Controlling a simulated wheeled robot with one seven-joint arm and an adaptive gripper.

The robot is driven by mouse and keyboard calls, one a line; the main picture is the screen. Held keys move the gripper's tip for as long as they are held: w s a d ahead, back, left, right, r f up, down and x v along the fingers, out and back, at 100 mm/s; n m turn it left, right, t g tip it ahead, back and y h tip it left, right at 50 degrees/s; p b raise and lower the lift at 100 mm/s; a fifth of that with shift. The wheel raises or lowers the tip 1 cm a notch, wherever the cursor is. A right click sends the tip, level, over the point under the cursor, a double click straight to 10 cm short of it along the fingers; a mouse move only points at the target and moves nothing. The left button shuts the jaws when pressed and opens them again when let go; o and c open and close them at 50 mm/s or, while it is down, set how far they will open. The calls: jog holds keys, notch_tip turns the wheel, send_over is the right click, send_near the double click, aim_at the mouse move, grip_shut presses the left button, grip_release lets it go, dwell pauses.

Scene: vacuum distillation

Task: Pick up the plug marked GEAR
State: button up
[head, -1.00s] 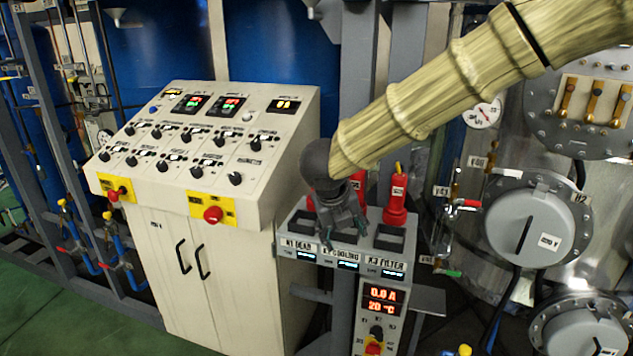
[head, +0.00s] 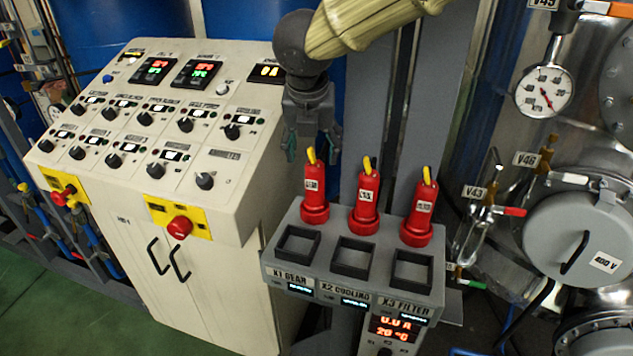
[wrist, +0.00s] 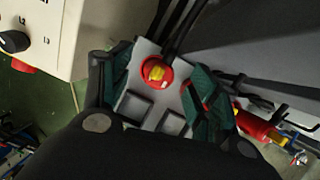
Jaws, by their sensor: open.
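Three red plugs with yellow tops stand upright in a row along the back of a grey socket box. They are the left plug (head: 315,192), the middle plug (head: 364,200) and the right plug (head: 418,212). Their white labels are too small to read. The left plug is behind the socket marked X1 GEAR (head: 297,242). My gripper (head: 312,150) is open and points down, just above the left plug. In the wrist view, a red plug with a yellow top (wrist: 157,71) shows between the spread fingers of my gripper (wrist: 162,92), with nothing gripped.
The grey box (head: 352,296) has three square empty sockets in front, also marked X2 COOLING and X3 FILTER. A beige control console (head: 130,190) stands close on the left. Valves and a gauge (head: 545,90) are on the right.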

aim_at(315, 162)
jog(key=shift+s+f+p, duration=0.3)
jog(key=shift+s+f, duration=0.35)
jog(key=shift+s, duration=0.35)
jog(key=w+f, duration=0.1)
jog(key=w+f+p, duration=0.1)
jog(key=w+f, duration=0.1)
jog(key=shift+w+d+f, duration=0.1)
jog(key=shift+w+f, duration=0.05)
jog(key=shift+w, duration=0.15)
jog(key=shift+d+f+p, duration=0.2)
jog(key=shift+f+p, duration=0.35)
jog(key=shift+f, duration=0.25)
jog(key=shift+s+f, duration=0.25)
jog(key=shift+f, duration=0.2)
jog(key=shift+w+f, duration=0.55)
jog(key=shift+s+r, duration=0.2)
jog(key=shift+s, duration=0.1)
jog(key=c, duration=0.5)
jog(key=shift+w, duration=0.1)
jog(key=c, duration=0.8)
